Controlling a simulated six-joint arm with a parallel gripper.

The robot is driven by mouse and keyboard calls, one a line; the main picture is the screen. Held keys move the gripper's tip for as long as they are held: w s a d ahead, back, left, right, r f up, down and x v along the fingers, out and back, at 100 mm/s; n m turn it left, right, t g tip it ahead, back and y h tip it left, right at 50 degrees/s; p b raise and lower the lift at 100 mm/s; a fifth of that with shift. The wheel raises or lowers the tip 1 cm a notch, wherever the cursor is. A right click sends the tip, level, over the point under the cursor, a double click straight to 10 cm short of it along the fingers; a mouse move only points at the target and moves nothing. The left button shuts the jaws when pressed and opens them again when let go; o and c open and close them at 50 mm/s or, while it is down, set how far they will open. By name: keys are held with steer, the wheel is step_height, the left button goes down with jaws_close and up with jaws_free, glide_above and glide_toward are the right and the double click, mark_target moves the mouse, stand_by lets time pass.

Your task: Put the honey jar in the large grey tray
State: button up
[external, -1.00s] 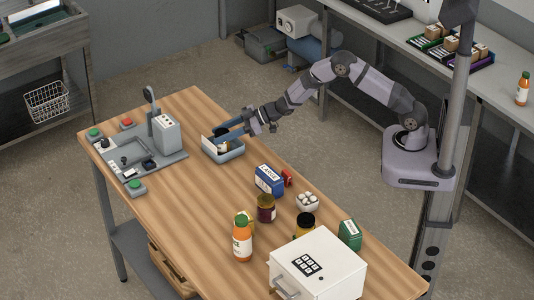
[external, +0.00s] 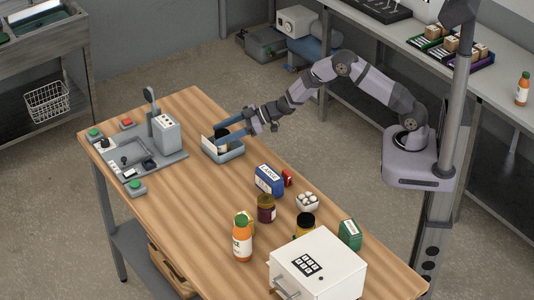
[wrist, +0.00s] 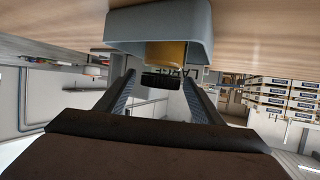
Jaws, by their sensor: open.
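The large grey tray (external: 236,153) sits on the wooden table, right of the control panel. A honey jar, amber with a black lid (wrist: 163,79), shows in the wrist view; its amber body (wrist: 166,55) is within the tray's outline. In the external view the jar (external: 222,147) is inside the tray, partly hidden by the fingers. My gripper (external: 224,134) is over the tray with its blue fingers apart, one on each side of the jar. The wrist view shows a gap between each finger and the lid. The tray also shows at the top of the wrist view (wrist: 200,28).
A grey control panel (external: 128,165) with buttons stands to the left. The table's left middle is clear.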

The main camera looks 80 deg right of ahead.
steer(key=b+v, duration=0.2)
steer(key=v, duration=0.9)
steer(key=shift+s, duration=0.3)
steer(key=s+a+f+m+g+h, duration=0.1)
steer(key=s+g, duration=0.3)
steer(key=s, duration=0.7)
steer(key=s+a+f+m+g+h, duration=0.1)
steer(key=s+a+f+g, duration=0.1)
steer(key=s, duration=1)
steer(key=s+a+f+m+g+h, duration=0.1)
steer(key=s+g, duration=0.5)
steer(key=s, duration=0.6)
steer(key=shift+a+f+m+g+h, duration=0.35)
steer(key=shift+a+f+h, duration=0.3)
steer(key=shift+a, duration=0.4)
